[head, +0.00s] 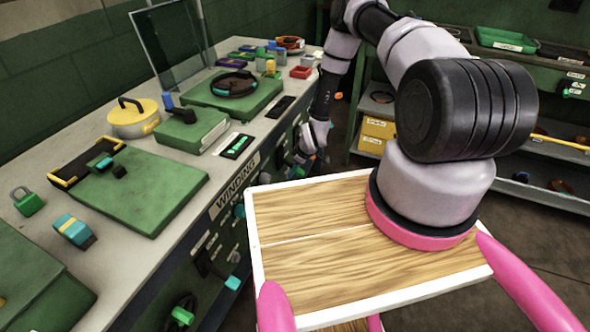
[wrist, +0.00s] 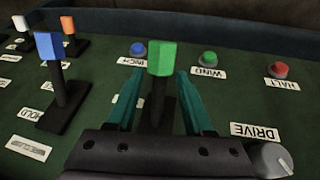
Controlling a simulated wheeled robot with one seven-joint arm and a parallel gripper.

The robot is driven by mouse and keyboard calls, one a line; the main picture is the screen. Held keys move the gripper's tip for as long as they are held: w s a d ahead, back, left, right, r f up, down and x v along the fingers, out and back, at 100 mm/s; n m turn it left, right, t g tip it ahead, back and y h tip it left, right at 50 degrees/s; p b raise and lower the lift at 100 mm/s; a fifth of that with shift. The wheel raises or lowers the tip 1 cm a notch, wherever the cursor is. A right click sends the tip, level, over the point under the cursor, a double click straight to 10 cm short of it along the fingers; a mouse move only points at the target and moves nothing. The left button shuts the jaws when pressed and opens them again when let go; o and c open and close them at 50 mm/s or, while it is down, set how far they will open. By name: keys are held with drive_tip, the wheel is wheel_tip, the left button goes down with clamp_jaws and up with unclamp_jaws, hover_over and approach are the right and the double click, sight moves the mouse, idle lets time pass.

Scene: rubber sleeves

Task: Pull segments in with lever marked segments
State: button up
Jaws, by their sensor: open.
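In the wrist view my gripper (wrist: 156,90) is open, its two teal fingers on either side of a lever with a green knob (wrist: 162,57). The knob stands upright just beyond the fingertips, and the black stem shows between the fingers. I see no contact. No label for this lever is visible; my gripper body covers the panel below it. I cannot make out the word "segments" anywhere. In the head view my gripper (head: 303,157) is small beside the bench front.
Blue (wrist: 138,48), green (wrist: 209,58) and red (wrist: 280,69) buttons line the panel behind, above INCH, WIND and HALT tags. A grey knob (wrist: 272,160) sits by the DRIVE tag. Orange (wrist: 67,25) and white (wrist: 20,23) levers stand far left. The cluttered bench (head: 150,147) borders my arm.

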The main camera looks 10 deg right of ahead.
drive_tip(key=shift+x, duration=0.85)
clamp_jaws()
